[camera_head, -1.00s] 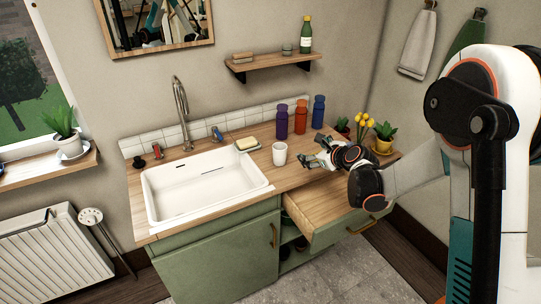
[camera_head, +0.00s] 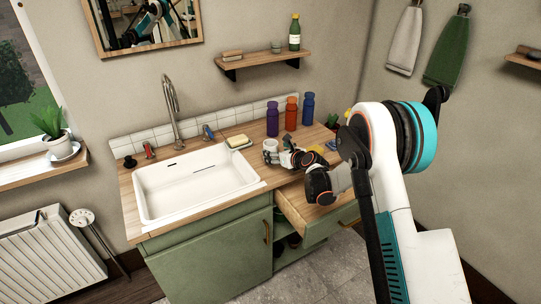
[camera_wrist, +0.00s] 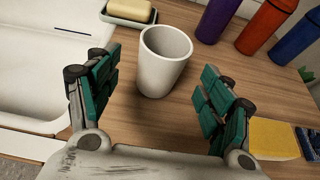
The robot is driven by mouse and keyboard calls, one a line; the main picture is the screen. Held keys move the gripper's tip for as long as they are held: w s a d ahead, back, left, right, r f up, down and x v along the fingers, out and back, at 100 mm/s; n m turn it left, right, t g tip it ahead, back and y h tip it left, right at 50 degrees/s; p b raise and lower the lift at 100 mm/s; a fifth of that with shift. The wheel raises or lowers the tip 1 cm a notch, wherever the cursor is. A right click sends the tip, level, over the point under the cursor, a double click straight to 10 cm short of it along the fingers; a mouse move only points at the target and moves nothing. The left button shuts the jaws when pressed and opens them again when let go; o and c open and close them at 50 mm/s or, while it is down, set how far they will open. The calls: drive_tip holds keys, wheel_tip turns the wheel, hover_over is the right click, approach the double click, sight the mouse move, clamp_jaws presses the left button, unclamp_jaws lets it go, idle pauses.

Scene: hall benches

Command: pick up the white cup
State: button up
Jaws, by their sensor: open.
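The white cup (camera_wrist: 163,68) stands upright on the wooden counter in the wrist view, empty as far as I can see into it. In the head view the white cup (camera_head: 270,147) shows just left of my gripper and is partly covered by it. My gripper (camera_wrist: 162,82) is open, its teal-padded fingers on either side of the cup in the wrist view. A gap shows between the cup and each finger. In the head view my gripper (camera_head: 278,154) reaches in low over the counter from the right.
A white sink (camera_head: 190,185) lies left of the cup. A soap dish (camera_head: 238,142) sits behind it. Purple (camera_head: 272,120), orange (camera_head: 291,114) and blue (camera_head: 308,108) bottles stand behind on the right. A yellow sponge (camera_wrist: 274,139) lies right of my gripper. A drawer (camera_head: 330,221) below is open.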

drive_tip(key=b+x, duration=0.1)
drive_tip(key=x, duration=0.1)
drive_tip(key=r+x, duration=0.1)
drive_tip(key=x, duration=0.2)
drive_tip(key=shift+w+a+f+b, duration=0.1)
drive_tip(key=shift+w+a+b, duration=0.15)
drive_tip(key=shift+w+b, duration=0.2)
drive_tip(key=c, duration=1.3)
drive_tip(key=shift+o, duration=0.2)
